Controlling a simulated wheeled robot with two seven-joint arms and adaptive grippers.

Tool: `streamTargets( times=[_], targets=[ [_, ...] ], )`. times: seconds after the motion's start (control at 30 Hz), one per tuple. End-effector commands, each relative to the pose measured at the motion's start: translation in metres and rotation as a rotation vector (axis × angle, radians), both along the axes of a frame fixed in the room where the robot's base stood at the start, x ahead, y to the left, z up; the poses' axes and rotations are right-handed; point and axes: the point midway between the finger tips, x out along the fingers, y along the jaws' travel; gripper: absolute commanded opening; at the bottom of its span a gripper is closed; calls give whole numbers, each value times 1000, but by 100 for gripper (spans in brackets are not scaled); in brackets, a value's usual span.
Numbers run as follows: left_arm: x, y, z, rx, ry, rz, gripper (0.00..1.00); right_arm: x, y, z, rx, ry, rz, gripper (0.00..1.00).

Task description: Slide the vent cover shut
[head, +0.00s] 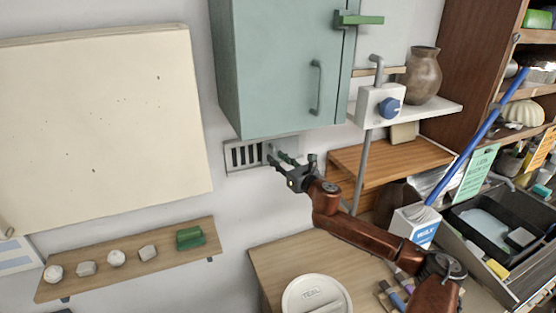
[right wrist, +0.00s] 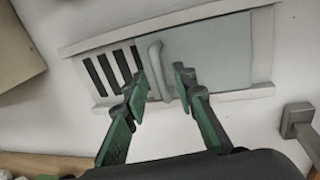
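The wall vent (head: 232,158) sits below the green cabinet and has dark slots at its left. In the right wrist view its slots (right wrist: 110,68) are uncovered at the left, and the flat grey vent cover (right wrist: 215,50) lies over the right part. The cover's upright handle (right wrist: 156,70) stands at the cover's left edge. My right gripper (head: 277,158) is at the vent. In the right wrist view the right gripper (right wrist: 160,82) is open, its fingers on either side of the handle, with a gap at the right finger. My left gripper is out of view.
The green cabinet (head: 280,70) hangs just above the vent. A wooden shelf (head: 130,262) with several small pieces is at lower left. A wooden shelf board (head: 385,160) and a white bucket lid (head: 312,297) are to the right and below.

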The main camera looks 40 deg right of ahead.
Motion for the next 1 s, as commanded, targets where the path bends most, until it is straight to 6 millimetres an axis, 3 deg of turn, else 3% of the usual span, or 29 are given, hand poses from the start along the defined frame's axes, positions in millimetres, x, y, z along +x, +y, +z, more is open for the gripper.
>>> streamTargets(
  times=[0.33,0.87,1.0],
  targets=[
    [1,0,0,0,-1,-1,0,0,0,0,0,0,0,0],
    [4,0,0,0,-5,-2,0,0,0,0,0,0,0,0],
    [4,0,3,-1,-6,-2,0,3,10,1,0,0,3,0]
  ],
)
